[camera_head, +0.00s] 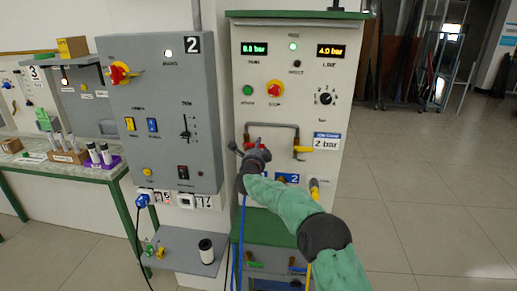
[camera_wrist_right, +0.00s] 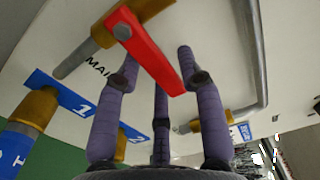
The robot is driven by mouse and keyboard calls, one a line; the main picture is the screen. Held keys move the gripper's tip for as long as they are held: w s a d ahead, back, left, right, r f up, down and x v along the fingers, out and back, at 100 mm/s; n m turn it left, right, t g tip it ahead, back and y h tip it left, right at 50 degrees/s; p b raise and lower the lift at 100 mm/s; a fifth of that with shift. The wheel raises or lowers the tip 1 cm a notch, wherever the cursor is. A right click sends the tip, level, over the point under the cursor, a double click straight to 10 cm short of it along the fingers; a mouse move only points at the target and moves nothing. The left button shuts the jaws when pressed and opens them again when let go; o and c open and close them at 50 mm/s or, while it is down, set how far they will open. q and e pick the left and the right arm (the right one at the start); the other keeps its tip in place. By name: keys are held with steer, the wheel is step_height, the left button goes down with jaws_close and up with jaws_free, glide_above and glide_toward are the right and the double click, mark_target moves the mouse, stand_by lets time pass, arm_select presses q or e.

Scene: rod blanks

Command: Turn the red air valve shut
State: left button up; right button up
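The red air valve is a red lever (camera_wrist_right: 148,52) on a brass body (camera_wrist_right: 104,38) in the right wrist view, beside a label whose visible letters read "MAI". The lever runs diagonally down to the right. In the head view only a small red bit (camera_head: 258,141) shows above my right gripper (camera_head: 246,152), which is at the white panel's pipework. In the wrist view its purple fingers (camera_wrist_right: 158,78) are spread, with the lever's free end between the outer ones. I cannot tell whether any finger touches it. My left gripper is not in view.
Below are blue labels 1 and 2 (camera_wrist_right: 60,95) with hose fittings (camera_wrist_right: 28,118). A grey control box (camera_head: 160,110) stands left. The floor at right (camera_head: 440,170) is clear.

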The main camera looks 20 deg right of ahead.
steer(key=shift+s+a, duration=0.1)
stand_by(0.3)
steer(key=v, duration=1.1)
steer(key=shift+s, duration=0.35)
steer(key=shift+a, duration=0.1)
